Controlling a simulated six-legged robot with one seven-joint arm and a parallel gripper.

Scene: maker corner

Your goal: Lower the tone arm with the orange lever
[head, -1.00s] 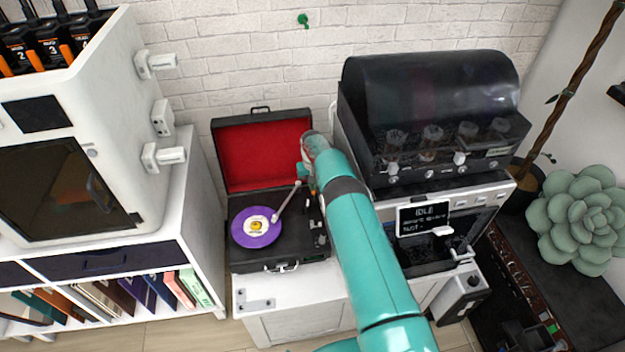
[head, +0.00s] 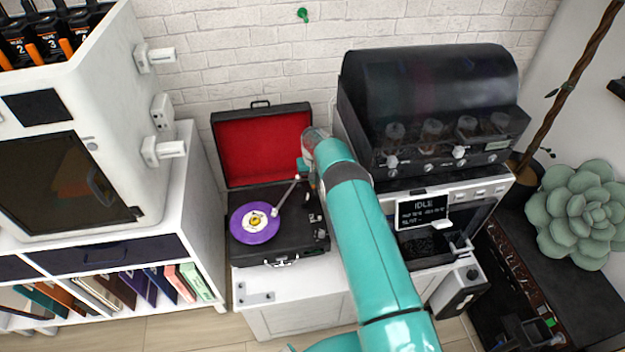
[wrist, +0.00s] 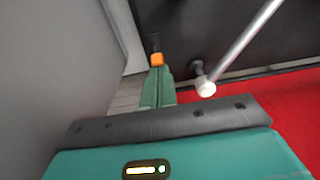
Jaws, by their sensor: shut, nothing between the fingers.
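The open record player (head: 276,255) stands on a white cabinet with a purple record (head: 243,232) on its platter. The silver tone arm (head: 287,194) reaches over the record's right side; whether its tip touches is too small to tell. In the wrist view, the tone arm (wrist: 243,43) and its pale pivot end (wrist: 205,88) lie right of my fingers. The orange lever (wrist: 157,59) stands at a dark slot, right at the tips of my gripper (wrist: 157,76). My gripper is shut and empty; I cannot tell whether it touches the lever. My arm hides the lever in the head view.
The red-lined lid (head: 262,147) stands open behind the deck. A black and silver machine with a domed cover (head: 430,90) is close on the right. A white shelf unit (head: 190,200) is on the left. The grey surface left of my fingers in the wrist view is close.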

